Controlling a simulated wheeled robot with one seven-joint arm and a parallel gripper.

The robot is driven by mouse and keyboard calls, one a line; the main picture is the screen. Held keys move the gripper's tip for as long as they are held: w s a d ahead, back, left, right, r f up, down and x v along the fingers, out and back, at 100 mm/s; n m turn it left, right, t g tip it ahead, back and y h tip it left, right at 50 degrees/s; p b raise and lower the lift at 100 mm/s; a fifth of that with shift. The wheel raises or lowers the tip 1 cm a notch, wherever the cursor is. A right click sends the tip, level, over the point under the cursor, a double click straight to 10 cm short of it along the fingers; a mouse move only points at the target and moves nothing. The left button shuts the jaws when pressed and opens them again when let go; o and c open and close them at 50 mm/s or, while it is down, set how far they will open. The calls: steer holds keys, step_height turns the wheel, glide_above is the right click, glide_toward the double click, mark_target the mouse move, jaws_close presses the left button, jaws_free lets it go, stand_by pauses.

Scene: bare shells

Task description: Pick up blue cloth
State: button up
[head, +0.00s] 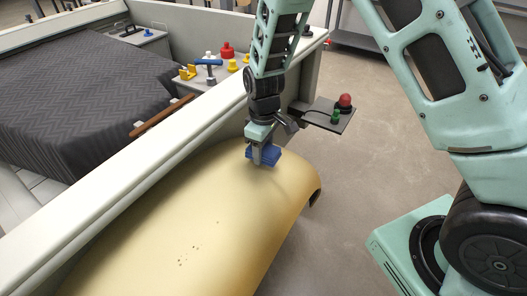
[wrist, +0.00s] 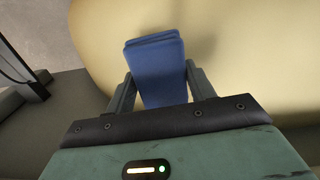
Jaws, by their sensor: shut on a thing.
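The blue cloth (head: 266,155) is a small folded blue pad. It shows between my gripper's fingers at the far end of the yellow curved shell (head: 190,215). In the wrist view the cloth (wrist: 156,70) sits between the two fingers, which press on its sides. My gripper (head: 262,154) points down and is shut on the cloth; it also shows in the wrist view (wrist: 158,88). The cloth is close over the shell's surface, but I cannot tell whether it touches it. Part of the cloth is hidden by the fingers in the head view.
A long pale rail (head: 130,150) runs along the shell's left side. Beyond it lie a dark ribbed sheet (head: 80,85) and several red, yellow and blue fittings (head: 208,68). A small dark shelf (head: 322,116) with a red knob (head: 345,100) stands to the right. The floor (head: 365,190) is clear.

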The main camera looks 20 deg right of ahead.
step_height(320, 180, up, 10)
steer(key=shift+r+b, duration=0.1)
steer(key=shift+b, duration=1.15)
